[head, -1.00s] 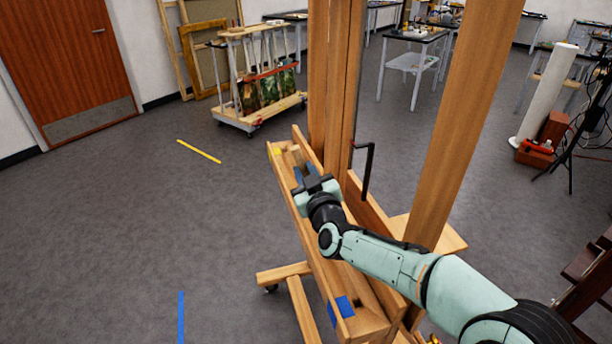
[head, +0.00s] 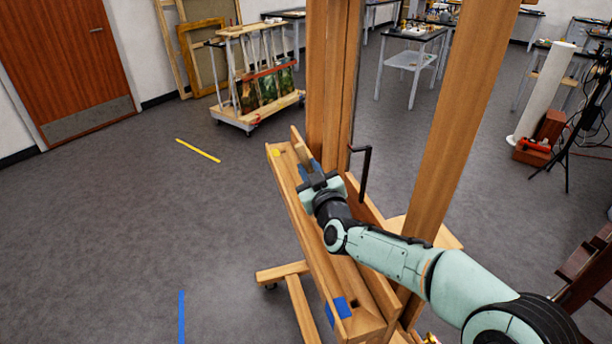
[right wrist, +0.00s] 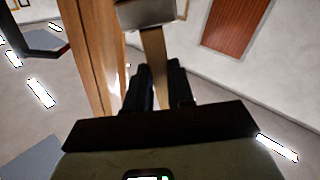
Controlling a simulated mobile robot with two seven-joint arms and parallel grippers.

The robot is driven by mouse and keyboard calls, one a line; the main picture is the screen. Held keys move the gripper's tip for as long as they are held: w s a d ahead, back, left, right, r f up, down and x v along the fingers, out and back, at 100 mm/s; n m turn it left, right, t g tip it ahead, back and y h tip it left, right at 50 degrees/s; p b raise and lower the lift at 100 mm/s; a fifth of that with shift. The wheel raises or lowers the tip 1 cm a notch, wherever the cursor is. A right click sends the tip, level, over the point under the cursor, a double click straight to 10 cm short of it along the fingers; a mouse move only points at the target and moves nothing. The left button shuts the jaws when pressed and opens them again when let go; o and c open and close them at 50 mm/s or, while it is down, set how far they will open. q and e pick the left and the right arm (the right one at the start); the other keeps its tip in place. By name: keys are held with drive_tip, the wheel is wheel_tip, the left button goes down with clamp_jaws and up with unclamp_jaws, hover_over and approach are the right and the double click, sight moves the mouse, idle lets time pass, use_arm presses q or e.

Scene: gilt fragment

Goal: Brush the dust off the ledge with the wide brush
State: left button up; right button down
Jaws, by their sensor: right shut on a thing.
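The ledge (head: 289,181) is the long wooden tray of an easel, running from the far left end towards the near right. My right gripper (head: 313,169) is over its far part, close to the easel's upright. In the right wrist view, my right gripper (right wrist: 158,85) is shut on the wooden handle of the wide brush (right wrist: 153,72), with the metal ferrule beyond the fingers. The bristles are out of that view, and I cannot make out the brush in the head view. I cannot clearly tell dust from wood marks on the ledge. My left gripper is not in view.
The easel's upright (head: 328,90) and slanted post (head: 465,120) stand beside my right arm. A dark crank handle (head: 365,175) sticks up behind the ledge. Blue tape (head: 339,308) and a yellow mark (head: 276,153) are on the ledge. The floor at left is open.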

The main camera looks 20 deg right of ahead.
use_arm(q)
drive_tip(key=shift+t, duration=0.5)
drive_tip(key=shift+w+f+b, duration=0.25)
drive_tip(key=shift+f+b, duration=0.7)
drive_tip(key=shift+b, duration=0.2)
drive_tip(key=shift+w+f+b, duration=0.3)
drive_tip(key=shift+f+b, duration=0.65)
drive_tip(key=shift+b, duration=0.2)
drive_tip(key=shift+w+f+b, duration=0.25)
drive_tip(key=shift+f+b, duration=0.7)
drive_tip(key=shift+b, duration=0.2)
use_arm(e)
wheel_tip(320, 180, down, 9)
drive_tip(key=shift+r, duration=0.15)
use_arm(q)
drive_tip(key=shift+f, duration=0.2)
use_arm(e)
drive_tip(key=shift+f, duration=0.25)
